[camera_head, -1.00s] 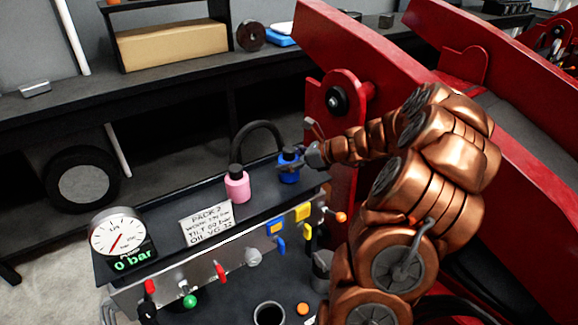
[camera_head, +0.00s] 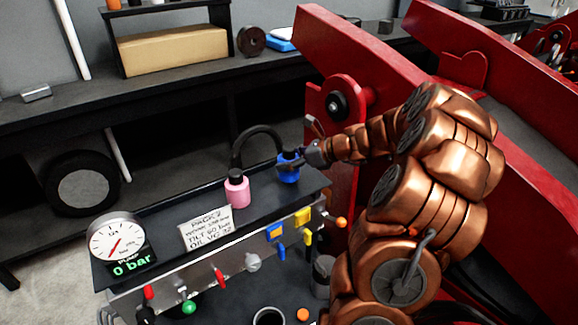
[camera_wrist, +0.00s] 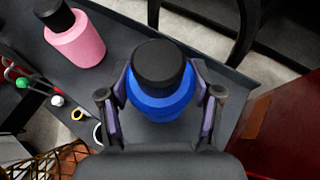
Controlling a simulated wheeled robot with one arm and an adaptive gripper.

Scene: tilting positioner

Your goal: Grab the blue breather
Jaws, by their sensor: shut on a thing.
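The blue breather (camera_head: 288,172), a blue body with a black cap, stands upright at the right end of the dark top of the power pack. It also shows in the middle of the wrist view (camera_wrist: 161,98). My gripper (camera_head: 300,162) reaches it from the right. In the wrist view my gripper (camera_wrist: 160,108) has one finger on each side of the blue body, shut on it. The breather appears to rest on the top; its underside is hidden.
A pink bottle (camera_head: 237,190) with a black cap stands just left of the breather. A black hose loop (camera_head: 258,130) arches behind. A label plate (camera_head: 206,228) and gauge (camera_head: 116,238) lie further left. Red frame plates (camera_head: 345,190) rise close on the right.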

